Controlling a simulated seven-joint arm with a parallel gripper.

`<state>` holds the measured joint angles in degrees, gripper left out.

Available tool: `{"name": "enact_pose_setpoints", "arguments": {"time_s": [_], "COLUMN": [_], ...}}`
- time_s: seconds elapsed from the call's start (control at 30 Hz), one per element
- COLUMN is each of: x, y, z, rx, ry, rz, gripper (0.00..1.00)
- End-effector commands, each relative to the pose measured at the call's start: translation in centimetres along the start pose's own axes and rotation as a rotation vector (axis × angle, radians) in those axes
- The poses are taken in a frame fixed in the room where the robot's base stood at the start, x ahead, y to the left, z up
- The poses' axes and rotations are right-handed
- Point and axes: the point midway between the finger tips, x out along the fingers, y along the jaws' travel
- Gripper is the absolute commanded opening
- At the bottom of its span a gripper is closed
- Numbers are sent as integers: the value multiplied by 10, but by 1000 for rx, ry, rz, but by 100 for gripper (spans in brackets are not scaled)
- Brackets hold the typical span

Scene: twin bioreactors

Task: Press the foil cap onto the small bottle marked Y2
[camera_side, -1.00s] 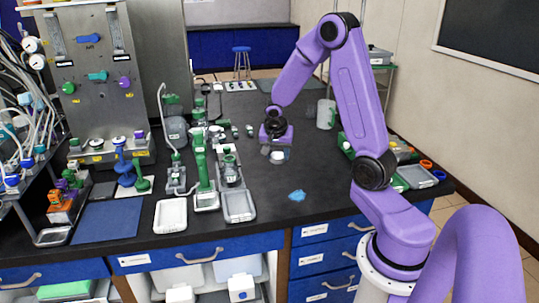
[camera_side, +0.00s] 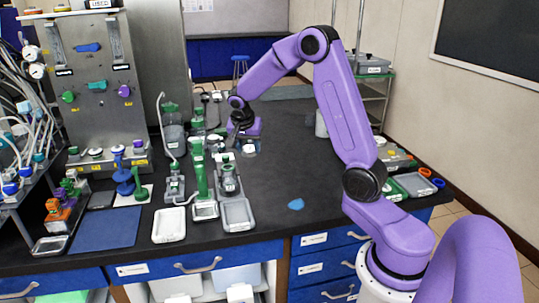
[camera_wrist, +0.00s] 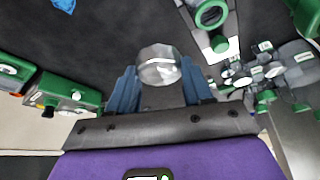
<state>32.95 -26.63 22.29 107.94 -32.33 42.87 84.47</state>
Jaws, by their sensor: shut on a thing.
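My gripper (camera_side: 249,143) is above the dark bench in the side view, right of the row of green and grey apparatus. In the wrist view its two blue fingers (camera_wrist: 160,82) are shut on a silvery, faceted round piece (camera_wrist: 159,66), which looks like the foil cap. The piece also shows as a small pale shape under the gripper in the side view (camera_side: 249,151). I cannot read a Y2 mark on any bottle, so I cannot tell which one is the small bottle Y2.
Green-and-grey apparatus (camera_side: 200,175) stands left of my gripper, with pale trays (camera_side: 169,226) at the front edge. A blue piece (camera_side: 296,204) lies on the bench. Green-edged trays (camera_side: 415,184) are at the right.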

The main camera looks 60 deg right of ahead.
Motion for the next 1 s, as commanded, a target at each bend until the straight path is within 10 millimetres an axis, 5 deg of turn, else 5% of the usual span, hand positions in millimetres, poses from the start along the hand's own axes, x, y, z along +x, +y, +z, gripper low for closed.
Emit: {"name": "enact_pose_setpoints", "arguments": {"time_s": [0.2,0.4,1.0], "x": [-10,-15,17], "y": [-49,-70,-73], "z": [-4,-3,12], "rx": [-4,-7,-9], "ry": [-14,-27,-30], "rz": [-6,-9,-8], "gripper": [22,22,22]}}
